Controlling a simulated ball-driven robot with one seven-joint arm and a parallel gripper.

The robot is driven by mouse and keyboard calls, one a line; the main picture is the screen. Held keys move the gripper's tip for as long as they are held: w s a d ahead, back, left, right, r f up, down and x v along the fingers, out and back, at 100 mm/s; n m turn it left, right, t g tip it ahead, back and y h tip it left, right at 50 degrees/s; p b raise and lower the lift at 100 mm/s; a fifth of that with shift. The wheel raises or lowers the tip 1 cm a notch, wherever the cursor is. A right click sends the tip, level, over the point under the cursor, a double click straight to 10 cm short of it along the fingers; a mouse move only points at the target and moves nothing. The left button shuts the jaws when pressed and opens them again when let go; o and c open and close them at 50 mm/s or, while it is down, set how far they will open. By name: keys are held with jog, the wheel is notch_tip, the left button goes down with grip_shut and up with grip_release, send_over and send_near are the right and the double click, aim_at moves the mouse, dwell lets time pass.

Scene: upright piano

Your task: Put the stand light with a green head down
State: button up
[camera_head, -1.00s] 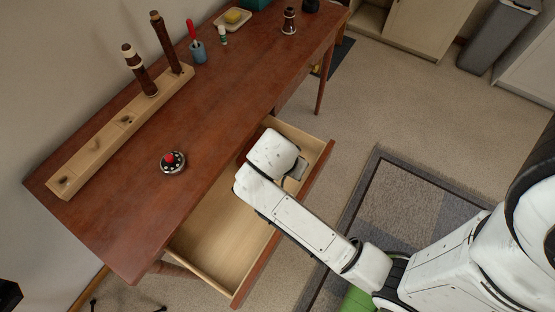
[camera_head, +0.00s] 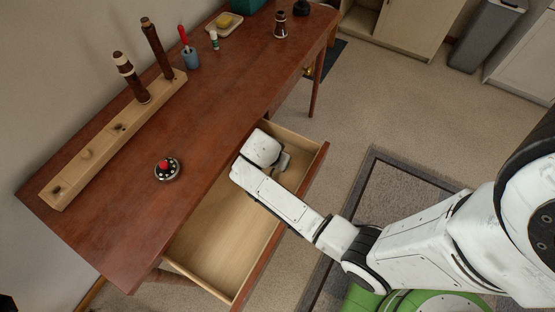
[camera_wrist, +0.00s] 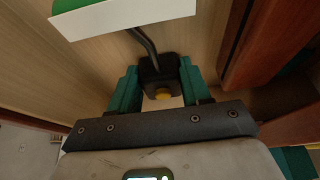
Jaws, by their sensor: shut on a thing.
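The stand light shows in the wrist view, with a white-rimmed green head (camera_wrist: 122,17), a thin dark stem (camera_wrist: 146,46) and a black base (camera_wrist: 157,69) with a yellow button. My gripper (camera_wrist: 158,88) is shut on the black base, one green finger on each side. In the head view my gripper (camera_head: 283,161) is at the far part of the open drawer (camera_head: 222,232), over its inside. The arm hides the light there. I cannot tell whether the light touches the drawer bottom.
The drawer is pulled out from a brown desk (camera_head: 203,130). A rug (camera_head: 415,205) lies on the right.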

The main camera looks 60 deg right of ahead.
jog(key=shift+f, duration=0.1)
jog(key=o, duration=1.1)
jog(key=v, duration=1.2)
jog(key=shift+s+a+r+n+t+y+p, duration=0.15)
jog(key=shift+s+a+n+y, duration=0.8)
jog(key=shift+s+n, duration=1.7)
jog(key=shift+s+a+r+n+t+y+p, duration=0.15)
jog(key=shift+s+a+n+y, duration=0.35)
jog(key=shift+s+a+n, duration=1.5)
jog(key=shift+s+a+r+n+t+y+p, duration=0.15)
jog(key=shift+s+a+n+y, duration=0.45)
jog(key=shift+s+n, duration=2.7)
jog(key=shift+w+d+f+n, duration=0.1)
jog(key=shift+w+d+n, duration=0.1)
jog(key=shift+w+n, duration=0.55)
